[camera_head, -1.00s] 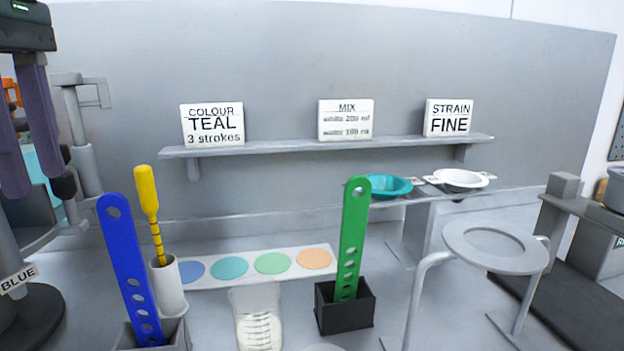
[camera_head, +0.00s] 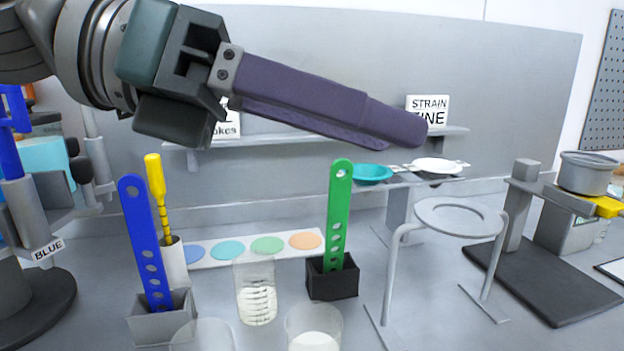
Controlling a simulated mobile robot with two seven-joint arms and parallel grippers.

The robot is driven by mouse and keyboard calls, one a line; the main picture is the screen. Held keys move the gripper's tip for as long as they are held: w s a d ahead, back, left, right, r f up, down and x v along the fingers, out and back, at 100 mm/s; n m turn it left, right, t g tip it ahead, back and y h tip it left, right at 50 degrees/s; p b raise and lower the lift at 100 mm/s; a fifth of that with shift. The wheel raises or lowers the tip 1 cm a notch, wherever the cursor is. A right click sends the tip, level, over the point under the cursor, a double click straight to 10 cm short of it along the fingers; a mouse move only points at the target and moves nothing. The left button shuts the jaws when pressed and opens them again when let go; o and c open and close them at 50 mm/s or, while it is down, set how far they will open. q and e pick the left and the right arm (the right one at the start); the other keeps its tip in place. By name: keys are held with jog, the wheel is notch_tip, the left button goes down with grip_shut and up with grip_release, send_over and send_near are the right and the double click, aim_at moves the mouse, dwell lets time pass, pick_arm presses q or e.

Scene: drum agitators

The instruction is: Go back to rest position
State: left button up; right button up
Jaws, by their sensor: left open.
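My left gripper (camera_head: 402,128) reaches in from the upper left and lies across the upper middle of the view, seen side-on. Its purple fingers point right and slightly down, one largely hiding the other. It is open, and I see nothing held in it. It hangs in front of the wall shelf and hides most of the colour card and all of the mix card. My right gripper is not in view.
Below stand a blue paddle (camera_head: 146,240), a yellow tool (camera_head: 157,200), a green paddle (camera_head: 338,215) and several clear beakers (camera_head: 256,290). A ring stand (camera_head: 458,217) is at right, with a teal strainer (camera_head: 371,174) and a white one (camera_head: 437,166) behind. A grey pot (camera_head: 588,172) is far right.

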pick_arm(q)
jog(key=w+a+r+n+t+h, duration=0.2)
jog(key=w+r+n+t+h, duration=0.2)
jog(key=r+n+t, duration=0.8)
jog(key=w+a+f+n+t+y, duration=0.1)
jog(key=a+f+n+t+y, duration=0.2)
jog(key=a+f+n+y, duration=0.75)
jog(key=w+a+f+n+t+y, duration=0.1)
jog(key=a+f+n+t+y, duration=0.25)
jog(key=n, duration=1.15)
jog(key=s+a+f+n+g+y, duration=0.25)
jog(key=s+f+n+g, duration=0.2)
jog(key=f, duration=0.35)
jog(key=s+a+f+n+g+y, duration=0.2)
jog(key=s+f+n+g+y, duration=0.1)
jog(key=s+f+g, duration=0.4)
jog(key=s+f+n+g+h+p, duration=0.1)
jog(key=s+f+n+g+p, duration=0.25)
jog(key=s, duration=0.95)
notch_tip(320, 180, up, 35)
jog(key=p, duration=3.5)
jog(key=shift+w+a+m+g, duration=0.25)
jog(key=shift+w+m+g, duration=0.1)
jog(key=shift+w, duration=0.05)
